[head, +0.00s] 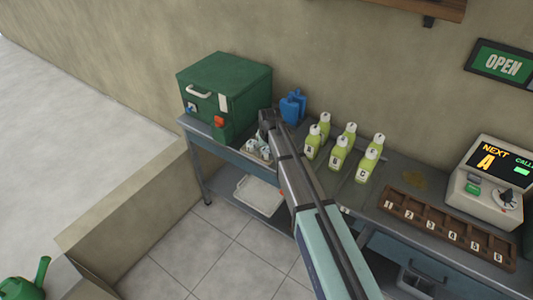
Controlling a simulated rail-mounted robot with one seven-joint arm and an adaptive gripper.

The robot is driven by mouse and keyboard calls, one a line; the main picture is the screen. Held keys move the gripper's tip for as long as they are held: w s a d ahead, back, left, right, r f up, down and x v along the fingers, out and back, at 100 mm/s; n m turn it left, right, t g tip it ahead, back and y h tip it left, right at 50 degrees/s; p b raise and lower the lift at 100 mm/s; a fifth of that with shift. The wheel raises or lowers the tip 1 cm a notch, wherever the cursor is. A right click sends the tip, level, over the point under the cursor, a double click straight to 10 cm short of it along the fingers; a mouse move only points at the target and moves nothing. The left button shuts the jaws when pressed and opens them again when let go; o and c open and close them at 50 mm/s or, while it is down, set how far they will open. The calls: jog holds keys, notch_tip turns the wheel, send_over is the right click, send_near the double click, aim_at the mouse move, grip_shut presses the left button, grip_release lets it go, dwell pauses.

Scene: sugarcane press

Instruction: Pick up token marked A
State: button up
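No token with a readable A can be picked out. Small whitish pieces (264,152), too small to read, lie at the front edge of the bench, just below my gripper. My gripper (266,122) is at the far end of my arm, over the bench between the green box and the blue items. It is small and dark here, partly covered by my arm, and its fingers cannot be made out. Several yellow-green bottles (337,157) with white caps and dark letter marks stand to its right; the front ones appear to read A, B and C.
A green box (228,88) and blue items (292,107) stand on the grey bench (405,180). A brown rack (446,229) with numbered slots lies at the right. A white tray (258,194) sits on the lower shelf.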

jog(key=c, duration=0.7)
jog(key=shift+o, duration=0.2)
jog(key=shift+r, duration=0.15)
